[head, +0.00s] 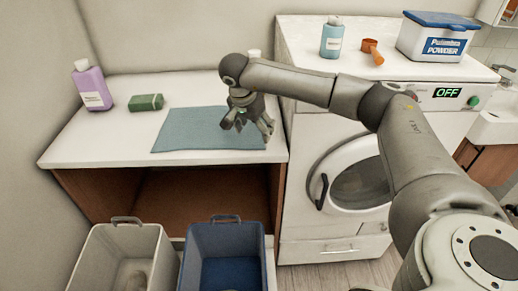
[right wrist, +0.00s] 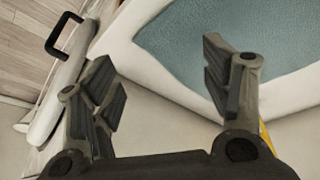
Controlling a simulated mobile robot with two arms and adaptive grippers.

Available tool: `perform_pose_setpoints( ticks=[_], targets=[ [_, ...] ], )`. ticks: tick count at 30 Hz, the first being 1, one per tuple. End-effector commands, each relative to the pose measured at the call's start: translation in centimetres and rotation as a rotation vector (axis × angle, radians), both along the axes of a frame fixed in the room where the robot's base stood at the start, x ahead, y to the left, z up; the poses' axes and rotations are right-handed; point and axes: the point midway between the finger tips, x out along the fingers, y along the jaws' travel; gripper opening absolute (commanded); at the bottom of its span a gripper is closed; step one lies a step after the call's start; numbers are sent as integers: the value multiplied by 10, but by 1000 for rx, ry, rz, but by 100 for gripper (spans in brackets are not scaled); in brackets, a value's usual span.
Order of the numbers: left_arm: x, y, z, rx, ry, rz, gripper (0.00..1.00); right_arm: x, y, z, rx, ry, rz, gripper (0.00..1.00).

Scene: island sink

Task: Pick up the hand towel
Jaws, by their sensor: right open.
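The hand towel (head: 190,130) is a flat blue-grey cloth lying on the white counter (head: 80,145). It also shows in the right wrist view (right wrist: 180,45) at the upper right, beside the counter's pale edge. My right gripper (head: 249,127) is over the towel's right part in the head view, with its fingers pointing down. Its two fingers are apart with nothing between them, as the right wrist view (right wrist: 165,95) also shows. The gripper hides a small part of the towel. My left gripper is out of view.
A purple bottle (head: 92,88) and a green sponge (head: 146,102) stand left of the towel. The washing machine (head: 310,130) is right of the counter. A grey bin (head: 95,250) and a blue bin (head: 205,240) stand below in front.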

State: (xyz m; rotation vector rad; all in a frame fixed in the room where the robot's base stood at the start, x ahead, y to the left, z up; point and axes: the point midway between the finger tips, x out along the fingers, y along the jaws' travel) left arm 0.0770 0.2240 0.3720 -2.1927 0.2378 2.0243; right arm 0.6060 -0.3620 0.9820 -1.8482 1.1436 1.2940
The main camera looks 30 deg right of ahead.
Motion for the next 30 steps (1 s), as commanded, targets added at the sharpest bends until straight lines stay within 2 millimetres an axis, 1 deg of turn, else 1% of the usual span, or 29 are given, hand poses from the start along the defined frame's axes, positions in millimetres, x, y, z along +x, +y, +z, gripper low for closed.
perform_pose_setpoints(
  ticks=[1,3,5,10,15,30],
  targets=[
    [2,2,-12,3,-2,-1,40,1,-3,-14,0,1,0,71],
    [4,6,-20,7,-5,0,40,2,-6,-23,-1,1,-3,71],
    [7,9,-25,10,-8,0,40,4,-8,-30,0,0,-2,71],
    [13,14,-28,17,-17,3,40,7,-14,-43,0,1,-1,71],
    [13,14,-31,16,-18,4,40,8,-16,-50,1,-1,-1,71],
    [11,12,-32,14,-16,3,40,9,-17,-53,1,0,-1,71]
  ],
)
